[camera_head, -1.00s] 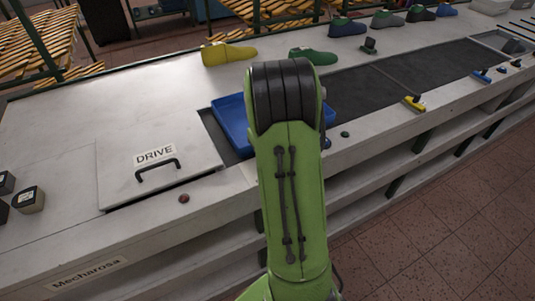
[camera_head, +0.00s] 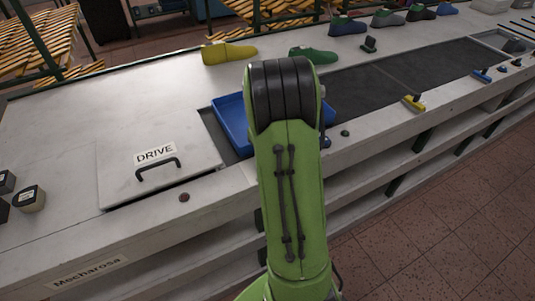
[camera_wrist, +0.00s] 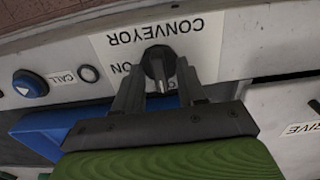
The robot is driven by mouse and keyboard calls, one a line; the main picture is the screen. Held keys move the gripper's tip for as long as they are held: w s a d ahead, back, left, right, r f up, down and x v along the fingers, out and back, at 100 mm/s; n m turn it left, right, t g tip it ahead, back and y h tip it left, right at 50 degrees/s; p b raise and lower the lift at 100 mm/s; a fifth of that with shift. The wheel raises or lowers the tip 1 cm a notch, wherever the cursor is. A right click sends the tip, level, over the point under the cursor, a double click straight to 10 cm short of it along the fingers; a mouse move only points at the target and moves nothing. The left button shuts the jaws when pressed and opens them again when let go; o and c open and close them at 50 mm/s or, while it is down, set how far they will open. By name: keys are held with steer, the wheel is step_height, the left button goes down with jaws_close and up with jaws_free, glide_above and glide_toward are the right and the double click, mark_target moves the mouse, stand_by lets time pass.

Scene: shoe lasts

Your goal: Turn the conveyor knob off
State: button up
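The black conveyor knob (camera_wrist: 158,66) sits on a white plate (camera_wrist: 205,40) lettered CONVEYOR, upside down in the wrist view. The word ON shows left of the knob; lettering below it is mostly covered by my gripper. My gripper (camera_wrist: 157,82) has its two dark fingers apart, one on each side of the knob. The right finger is very close to the knob; I cannot tell whether either finger touches it. In the head view my green arm hides the knob and gripper.
A blue tray (camera_head: 232,122) is on the belt (camera_head: 385,85) behind my arm. A DRIVE hatch (camera_head: 135,180) with a handle is at left. Shoe lasts stand along the back.

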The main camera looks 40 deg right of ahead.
step_height(320, 180, up, 16)
steer(key=p, duration=0.4)
steer(key=shift+f, duration=0.15)
steer(key=s+a+r+t, duration=0.2)
steer(key=a+r, duration=0.2)
steer(key=a, duration=0.4)
steer(key=s+a+n+t, duration=0.3)
steer(key=s+a, duration=1.1)
steer(key=a, duration=0.1)
steer(key=shift+a+f+t, duration=0.15)
steer(key=shift+f+t, duration=0.15)
steer(key=shift+f, duration=0.15)
